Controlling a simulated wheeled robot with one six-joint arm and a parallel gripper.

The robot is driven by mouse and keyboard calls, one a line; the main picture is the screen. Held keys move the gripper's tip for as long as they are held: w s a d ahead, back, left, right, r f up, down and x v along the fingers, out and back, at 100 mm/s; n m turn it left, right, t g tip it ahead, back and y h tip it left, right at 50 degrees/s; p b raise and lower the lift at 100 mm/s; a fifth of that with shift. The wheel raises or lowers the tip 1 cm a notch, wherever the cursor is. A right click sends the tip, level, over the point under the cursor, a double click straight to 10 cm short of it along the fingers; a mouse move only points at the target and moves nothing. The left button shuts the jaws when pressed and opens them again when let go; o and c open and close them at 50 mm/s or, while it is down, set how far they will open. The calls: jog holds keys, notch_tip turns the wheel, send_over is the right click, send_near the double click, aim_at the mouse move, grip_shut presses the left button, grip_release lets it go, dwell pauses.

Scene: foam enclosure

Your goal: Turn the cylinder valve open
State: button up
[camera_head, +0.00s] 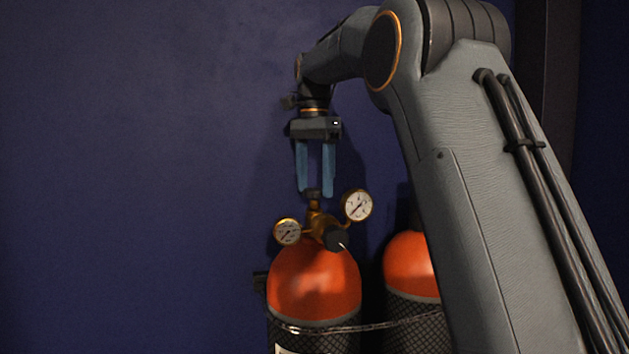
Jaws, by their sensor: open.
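An orange gas cylinder (312,285) with a black mesh sleeve stands upright at the lower middle. On its top sits a brass regulator (318,222) with two round white gauges and a black knob (336,238) facing forward. A small dark valve handwheel (312,195) tops the brass stem. My gripper (315,193) points straight down with two blue fingers apart and nothing visible between them. The fingertips are at about the height of the handwheel in the picture, directly above the cylinder. I cannot tell whether they touch it.
A second orange cylinder (411,263) stands to the right, partly hidden behind my arm. A chain (370,327) runs across both cylinders. A plain dark blue wall (130,170) is behind, and the space left of the cylinders looks clear.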

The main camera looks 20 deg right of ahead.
jog(key=c, duration=1.1)
jog(key=shift+o, duration=0.2)
jog(key=n, duration=0.4)
jog(key=shift+n, duration=0.4)
jog(key=n, duration=1)
jog(key=shift+n, duration=0.4)
jog(key=n, duration=0.6)
jog(key=shift+n, duration=0.4)
